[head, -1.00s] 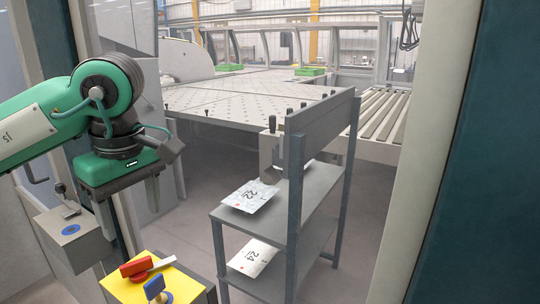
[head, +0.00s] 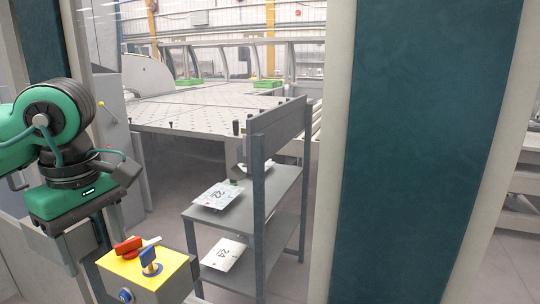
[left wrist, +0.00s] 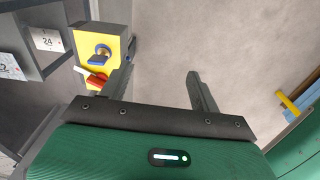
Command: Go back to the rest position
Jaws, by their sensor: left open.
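My left gripper (head: 95,232) hangs at the left of the head view, below the green and dark wrist. In the left wrist view my left gripper (left wrist: 160,88) has its two dark fingers wide apart, with only floor between them. A yellow control box (head: 148,272) with a red handle (head: 127,245) and a blue key-like knob (head: 150,262) stands just right of the gripper. In the left wrist view the yellow box (left wrist: 108,38) is beyond the left finger, which partly overlaps it. My right gripper is not in view.
A grey shelf rack (head: 245,205) holds white sheets marked 22 (head: 217,195) and 24 (head: 222,254). A perforated machine table (head: 205,110) lies behind. A wide teal and cream post (head: 425,150) fills much of the right side. Open floor (left wrist: 225,45) shows in the left wrist view.

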